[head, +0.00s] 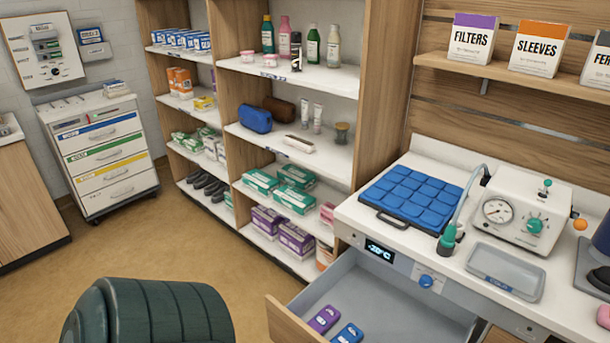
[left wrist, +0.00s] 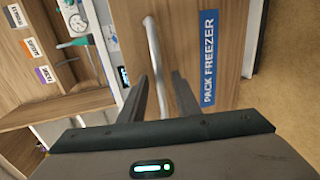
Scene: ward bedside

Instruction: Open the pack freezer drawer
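The pack freezer drawer (head: 385,302) is pulled open under the counter in the head view. A purple pack (head: 324,319) and a blue pack (head: 348,333) lie inside it. In the left wrist view, the wooden drawer front (left wrist: 190,35) carries a blue PACK FREEZER label (left wrist: 209,62) and a pale bar handle (left wrist: 154,55). My left gripper (left wrist: 159,75) is at the handle. Its fingers stand apart on either side of the bar, with visible gaps. The left gripper is outside the head view. My right gripper is in neither view.
Above the drawer, the counter holds a blue padded mat (head: 418,192), a gauge machine (head: 517,210) and a grey tray (head: 505,272). Stocked shelves (head: 290,155) stand left of it. A drawer cart (head: 103,150) is at far left. Floor (head: 215,255) before the shelves is clear.

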